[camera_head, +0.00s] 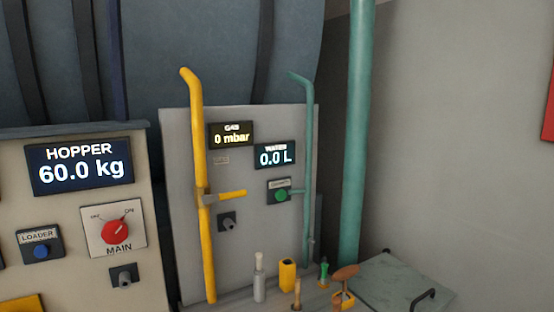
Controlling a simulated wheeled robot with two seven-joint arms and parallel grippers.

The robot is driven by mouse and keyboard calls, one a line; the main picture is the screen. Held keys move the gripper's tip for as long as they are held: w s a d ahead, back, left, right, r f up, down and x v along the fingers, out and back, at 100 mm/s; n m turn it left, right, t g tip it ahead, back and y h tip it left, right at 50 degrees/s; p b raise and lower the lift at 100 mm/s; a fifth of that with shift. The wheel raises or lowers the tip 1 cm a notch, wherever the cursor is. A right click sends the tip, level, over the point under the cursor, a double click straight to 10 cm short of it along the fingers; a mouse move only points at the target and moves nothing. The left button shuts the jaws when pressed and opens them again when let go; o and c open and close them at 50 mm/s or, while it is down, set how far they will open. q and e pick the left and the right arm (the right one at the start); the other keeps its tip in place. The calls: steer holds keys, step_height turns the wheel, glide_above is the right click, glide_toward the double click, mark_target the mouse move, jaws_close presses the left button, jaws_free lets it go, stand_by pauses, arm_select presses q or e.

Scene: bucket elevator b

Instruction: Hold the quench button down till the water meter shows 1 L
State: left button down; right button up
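The quench button is a green round button (281,195) on a small dark box with a label above it, on the right part of the grey panel. The label is too small to read surely. The water meter (275,155) sits just above it and shows 0.0 L. A thin teal pipe (308,150) runs down beside the button, with a short branch reaching the button box. Neither of my grippers is in view, and nothing touches the button.
A yellow pipe (203,240) with a yellow handle (232,194) stands left of the button. A gas display (231,134) reads 0 mbar. Small tools and a yellow holder (287,275) stand on the ledge below. A hopper display (80,165) reads 60.0 kg. A thick teal pipe (357,140) rises at right.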

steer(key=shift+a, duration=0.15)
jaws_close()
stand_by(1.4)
